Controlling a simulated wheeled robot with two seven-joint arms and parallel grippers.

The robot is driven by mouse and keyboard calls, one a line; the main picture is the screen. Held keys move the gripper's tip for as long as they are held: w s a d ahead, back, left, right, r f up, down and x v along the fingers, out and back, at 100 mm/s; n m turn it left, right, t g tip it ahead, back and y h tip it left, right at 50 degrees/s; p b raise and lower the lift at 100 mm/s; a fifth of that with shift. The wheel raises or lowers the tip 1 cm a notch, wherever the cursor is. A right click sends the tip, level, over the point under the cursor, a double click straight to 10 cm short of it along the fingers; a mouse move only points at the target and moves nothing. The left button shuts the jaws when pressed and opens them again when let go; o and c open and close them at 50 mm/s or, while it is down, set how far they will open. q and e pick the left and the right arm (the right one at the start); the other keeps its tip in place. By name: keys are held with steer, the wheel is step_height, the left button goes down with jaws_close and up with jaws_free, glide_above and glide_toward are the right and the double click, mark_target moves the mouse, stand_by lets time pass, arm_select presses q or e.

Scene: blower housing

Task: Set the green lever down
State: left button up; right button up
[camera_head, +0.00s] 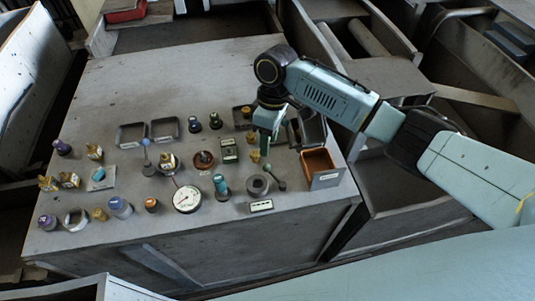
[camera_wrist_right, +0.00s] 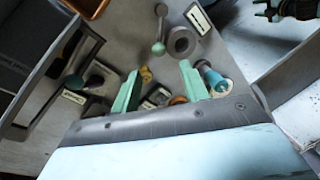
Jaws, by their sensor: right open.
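My right gripper (camera_head: 265,145) is over the table, just behind the lever. Its two pale green fingers are spread with nothing held between them, as the right wrist view (camera_wrist_right: 160,85) shows. My left gripper (camera_wrist_right: 268,10) seems to be the dark shape at the top right edge of that view; its jaws are unclear.
The grey ring (camera_head: 258,185) sits close to the lever. An orange bin (camera_head: 320,168) stands to its right, a teal-topped part (camera_head: 221,186) and a round gauge (camera_head: 187,199) to its left. A label plate (camera_head: 261,206) lies in front. The table's back left is clear.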

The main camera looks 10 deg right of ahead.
steer(key=shift+w+d+r, duration=0.15)
steer(key=shift+w+r, duration=0.05)
steer(key=shift+r, duration=1)
steer(key=shift+w+d+r, duration=0.1)
steer(key=shift+w+r, duration=0.1)
steer(key=shift+r, duration=0.95)
